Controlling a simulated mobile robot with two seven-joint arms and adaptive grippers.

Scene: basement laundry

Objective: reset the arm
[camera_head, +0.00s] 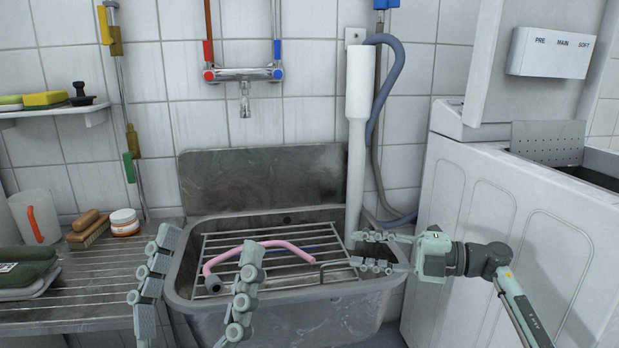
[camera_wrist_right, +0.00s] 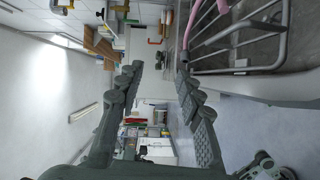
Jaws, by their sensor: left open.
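My left gripper (camera_head: 210,245) rises from the lower edge of the head view, in front of the sink. Its two grey-green fingers are wide apart with nothing gripped between them. My right gripper (camera_head: 357,250) comes in from the right, its fingers pointing left at the sink's right side. They are apart and empty, as the right wrist view (camera_wrist_right: 160,75) also shows. My right arm (camera_head: 518,300) runs down to the lower right, in front of the white machine. My left arm's links are largely out of view.
The metal sink (camera_head: 300,318) holds a wire rack (camera_head: 290,270) with a pink hose (camera_head: 285,244) on it. A white standpipe (camera_head: 357,140) stands behind my right gripper. A white washing machine (camera_head: 465,200) is at the right.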

